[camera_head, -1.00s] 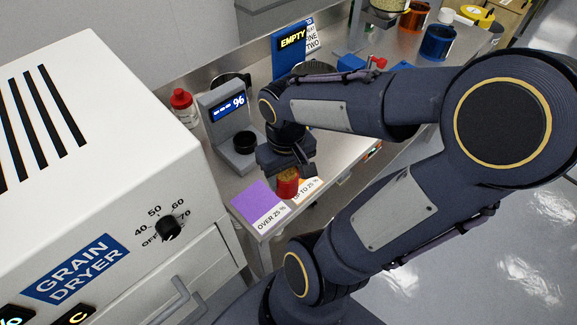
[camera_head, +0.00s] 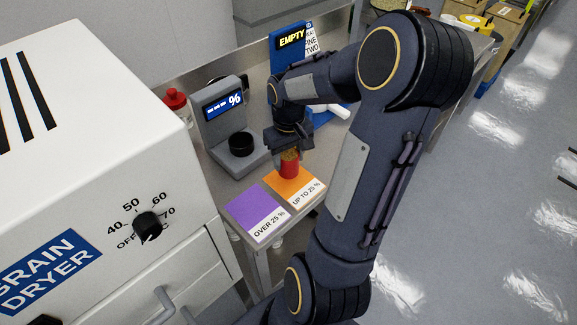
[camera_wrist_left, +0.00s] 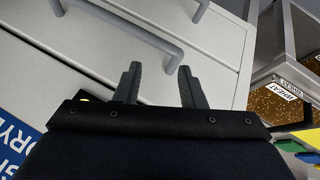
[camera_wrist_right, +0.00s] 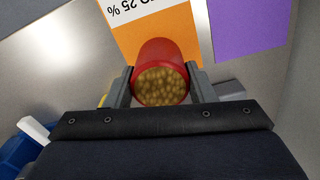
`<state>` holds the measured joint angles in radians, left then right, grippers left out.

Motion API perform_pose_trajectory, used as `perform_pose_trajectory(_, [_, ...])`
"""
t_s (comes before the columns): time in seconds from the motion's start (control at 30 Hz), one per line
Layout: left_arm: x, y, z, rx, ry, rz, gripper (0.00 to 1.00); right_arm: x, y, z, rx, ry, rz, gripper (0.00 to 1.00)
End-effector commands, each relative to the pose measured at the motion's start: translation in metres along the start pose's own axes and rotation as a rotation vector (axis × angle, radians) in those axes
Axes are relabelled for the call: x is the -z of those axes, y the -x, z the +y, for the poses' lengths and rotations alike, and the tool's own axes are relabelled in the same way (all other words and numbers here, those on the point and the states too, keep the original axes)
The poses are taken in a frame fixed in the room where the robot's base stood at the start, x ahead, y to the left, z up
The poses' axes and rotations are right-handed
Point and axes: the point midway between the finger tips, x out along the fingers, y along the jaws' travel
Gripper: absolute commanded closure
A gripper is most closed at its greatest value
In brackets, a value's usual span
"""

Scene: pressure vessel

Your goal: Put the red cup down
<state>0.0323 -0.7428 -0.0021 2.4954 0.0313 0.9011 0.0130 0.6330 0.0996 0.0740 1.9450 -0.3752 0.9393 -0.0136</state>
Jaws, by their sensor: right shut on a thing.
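The red cup (camera_head: 289,167), filled with grain, is between the fingers of my right gripper (camera_head: 287,152). In the right wrist view the cup (camera_wrist_right: 160,72) shows its grain, and the right gripper (camera_wrist_right: 161,88) is shut on it. The cup is over or on the orange "UP TO 25 %" card (camera_head: 296,187); I cannot tell whether its base touches. The purple "OVER 25 %" card (camera_head: 255,210) lies beside it. My left gripper (camera_wrist_left: 160,82) is open and empty in the left wrist view, in front of a drawer handle.
The white grain dryer (camera_head: 100,130) fills the left side. A grey meter with a "%" display (camera_head: 222,108) stands behind the cards. A blue "EMPTY" sign (camera_head: 290,45) and a red-capped bottle (camera_head: 175,100) are farther back. The bench's front edge is close to the cards.

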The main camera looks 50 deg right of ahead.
Motion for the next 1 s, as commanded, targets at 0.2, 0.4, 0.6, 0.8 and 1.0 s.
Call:
perform_pose_trajectory(0.2, [-0.0090, -0.0171, -0.0077, 0.000, 0.000, -0.001, 0.64, -0.0006, -0.0242, -0.0007, 0.000, 0.001, 0.000, 0.79])
perform_pose_trajectory(0.4, [-0.0085, -0.0164, -0.0074, 0.000, 0.000, -0.001, 0.64, -0.0008, -0.0235, -0.0008, 0.000, 0.001, -0.001, 0.79])
perform_pose_trajectory(0.6, [-0.0094, -0.0180, -0.0082, 0.000, 0.000, -0.001, 0.64, -0.0011, -0.0263, -0.0007, 0.000, 0.000, -0.001, 0.40])
perform_pose_trajectory(0.8, [-0.0094, -0.0181, -0.0082, 0.000, 0.000, -0.001, 0.64, -0.0011, -0.0263, -0.0007, 0.001, 0.000, -0.002, 0.29])
perform_pose_trajectory(1.0, [-0.0083, -0.0159, -0.0072, 0.000, 0.000, -0.001, 0.64, -0.0010, -0.0232, -0.0007, 0.000, 0.000, -0.001, 0.29])
